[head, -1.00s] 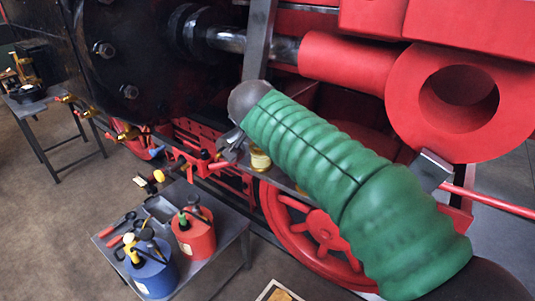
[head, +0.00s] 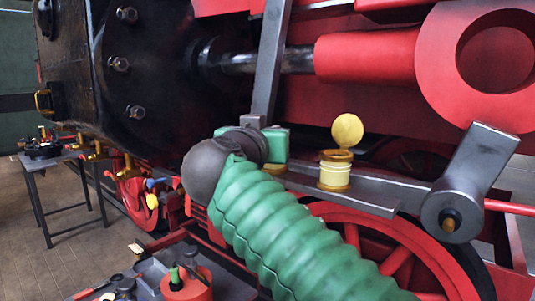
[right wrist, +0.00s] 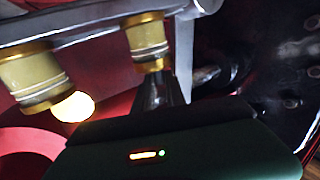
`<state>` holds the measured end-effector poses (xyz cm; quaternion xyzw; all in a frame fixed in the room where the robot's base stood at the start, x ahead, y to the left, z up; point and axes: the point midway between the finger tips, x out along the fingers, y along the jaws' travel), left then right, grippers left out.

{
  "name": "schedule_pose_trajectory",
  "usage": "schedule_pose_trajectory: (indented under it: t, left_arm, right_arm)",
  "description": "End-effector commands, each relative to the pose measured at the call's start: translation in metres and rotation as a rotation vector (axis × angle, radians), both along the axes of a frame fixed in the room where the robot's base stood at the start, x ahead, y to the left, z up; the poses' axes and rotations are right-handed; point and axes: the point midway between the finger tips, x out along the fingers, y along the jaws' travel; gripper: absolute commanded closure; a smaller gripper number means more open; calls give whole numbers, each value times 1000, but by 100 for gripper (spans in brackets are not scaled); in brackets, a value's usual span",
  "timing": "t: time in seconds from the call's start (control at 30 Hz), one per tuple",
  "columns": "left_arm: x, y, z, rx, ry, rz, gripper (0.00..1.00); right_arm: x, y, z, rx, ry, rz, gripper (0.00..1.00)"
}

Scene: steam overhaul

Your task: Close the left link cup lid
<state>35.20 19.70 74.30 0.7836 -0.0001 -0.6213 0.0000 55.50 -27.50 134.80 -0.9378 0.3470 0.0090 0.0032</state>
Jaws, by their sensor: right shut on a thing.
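In the head view my right arm comes in from the bottom, and its green gripper body (head: 277,145) is over the left link cup (head: 275,168), which is mostly hidden. In the right wrist view this cup (right wrist: 148,38) is a cream cylinder with brass rims. The grey fingers of my right gripper (right wrist: 155,78) are close together at its lid end. They appear shut on the lid, which they hide; its angle cannot be told. The other cup (head: 335,172) stands to the right with its round yellow lid (head: 347,130) raised open. My left gripper is not in view.
Both cups sit on a grey link bar (head: 375,190) in front of red engine parts. A grey crank arm (head: 475,165) is at the right. A red wheel (head: 400,265) is below. A red can (head: 188,285) stands at the lower left.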

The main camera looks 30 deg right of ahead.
Motion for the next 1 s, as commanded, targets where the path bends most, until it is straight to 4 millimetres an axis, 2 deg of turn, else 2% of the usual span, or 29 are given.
schedule_pose_trajectory:
  t: [0.03, 0.5, 0.53, 0.7, 1.0]
  left_arm:
    - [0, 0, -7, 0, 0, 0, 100]
    - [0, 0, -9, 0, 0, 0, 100]
    - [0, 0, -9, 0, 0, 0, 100]
    - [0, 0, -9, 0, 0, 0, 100]
    - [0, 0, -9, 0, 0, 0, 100]
  right_arm:
    - [1, 1, -8, -2, 3, 1, 100]
    - [2, 2, -6, -18, 0, 2, 100]
    - [2, 2, -6, -18, 0, 2, 83]
    - [2, 1, -5, -19, -2, 2, 62]
    - [0, 2, -3, -21, -6, 2, 62]
